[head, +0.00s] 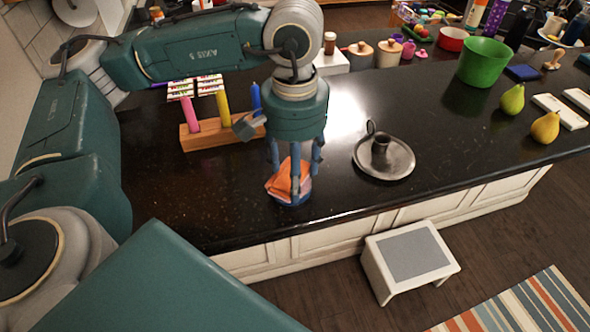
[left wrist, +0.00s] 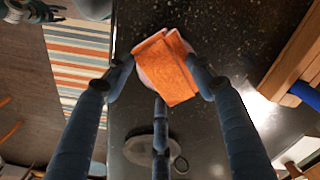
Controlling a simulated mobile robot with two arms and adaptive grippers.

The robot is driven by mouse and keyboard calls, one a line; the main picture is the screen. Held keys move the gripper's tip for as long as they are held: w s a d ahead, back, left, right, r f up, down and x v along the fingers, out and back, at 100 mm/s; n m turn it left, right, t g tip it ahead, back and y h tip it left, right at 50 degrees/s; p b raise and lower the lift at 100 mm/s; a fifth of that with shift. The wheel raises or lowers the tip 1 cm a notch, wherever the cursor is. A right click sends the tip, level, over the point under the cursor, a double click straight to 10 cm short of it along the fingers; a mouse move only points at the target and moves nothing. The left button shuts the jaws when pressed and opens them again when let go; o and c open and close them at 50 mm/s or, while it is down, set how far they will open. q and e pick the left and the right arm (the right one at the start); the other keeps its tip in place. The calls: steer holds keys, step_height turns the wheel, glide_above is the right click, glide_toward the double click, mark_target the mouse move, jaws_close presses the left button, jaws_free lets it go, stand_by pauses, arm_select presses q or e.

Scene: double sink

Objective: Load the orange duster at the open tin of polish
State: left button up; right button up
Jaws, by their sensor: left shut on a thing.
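The orange duster (head: 281,181) is a folded cloth held between the fingers of my left gripper (head: 295,187), near the front edge of the black counter. The duster also shows in the left wrist view (left wrist: 168,68), with the fingers of my left gripper (left wrist: 160,85) around it. The tin of polish (head: 293,200) shows as a blue rim directly under the duster. The duster hides most of the tin, and I cannot tell whether they touch. What looks like my right gripper (left wrist: 32,11) shows small at the top left of the wrist view, its jaw state unclear.
A dark candle holder (head: 398,163) stands to the right on the counter (head: 330,190). A wooden block (head: 215,138) with coloured candles is behind left. Pears (head: 545,127) and a green bowl (head: 484,65) are farther right. A step stool (head: 385,283) stands on the floor.

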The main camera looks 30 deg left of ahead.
arm_select(q)
steer(key=shift+s+f, duration=0.1)
steer(key=shift+f, duration=0.05)
steer(key=shift+r+p, duration=0.6)
steer(key=shift+r, duration=0.6)
steer(key=shift+r+p, duration=1.05)
steer(key=shift+r, duration=1.35)
